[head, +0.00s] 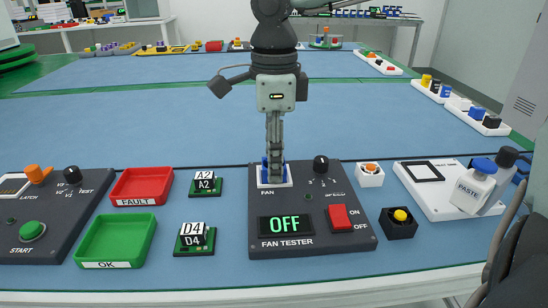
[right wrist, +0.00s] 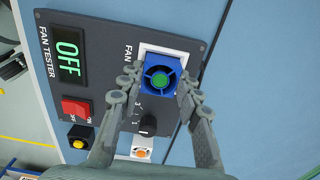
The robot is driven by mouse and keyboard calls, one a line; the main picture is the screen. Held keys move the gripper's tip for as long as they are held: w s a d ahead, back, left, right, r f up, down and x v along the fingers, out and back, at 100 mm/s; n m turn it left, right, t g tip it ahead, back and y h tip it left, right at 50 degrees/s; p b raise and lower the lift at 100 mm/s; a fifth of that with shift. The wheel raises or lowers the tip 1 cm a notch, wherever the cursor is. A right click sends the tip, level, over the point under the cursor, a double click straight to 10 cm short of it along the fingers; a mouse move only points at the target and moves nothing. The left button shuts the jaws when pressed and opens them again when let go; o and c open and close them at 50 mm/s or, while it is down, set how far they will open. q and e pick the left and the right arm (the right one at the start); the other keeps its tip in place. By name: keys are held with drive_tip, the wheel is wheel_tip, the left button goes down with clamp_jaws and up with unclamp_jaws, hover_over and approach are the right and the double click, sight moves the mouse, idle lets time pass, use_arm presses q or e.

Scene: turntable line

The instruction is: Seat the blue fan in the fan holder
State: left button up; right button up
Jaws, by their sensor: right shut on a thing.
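The blue fan (right wrist: 152,62), with a green hub, is between the fingers of my right gripper (right wrist: 160,80). In the head view my right gripper (head: 274,165) points straight down and hides most of the fan (head: 264,169). The fan holder is a white square frame (right wrist: 187,56) marked FAN on the dark fan tester (head: 258,212). Its white rim (head: 264,185) also shows in the head view. The fan is at the holder, with the white rim around part of it. I cannot tell whether it is fully down. My left gripper is not in view.
The tester has a knob (head: 321,164), a red switch (head: 341,217) and a display reading OFF (head: 285,225). Red (head: 142,186) and green (head: 116,240) trays lie to the left. A paste bottle (head: 474,187) stands right.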

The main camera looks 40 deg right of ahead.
drive_tip(key=o, duration=1.2)
wheel_tip(320, 180, up, 12)
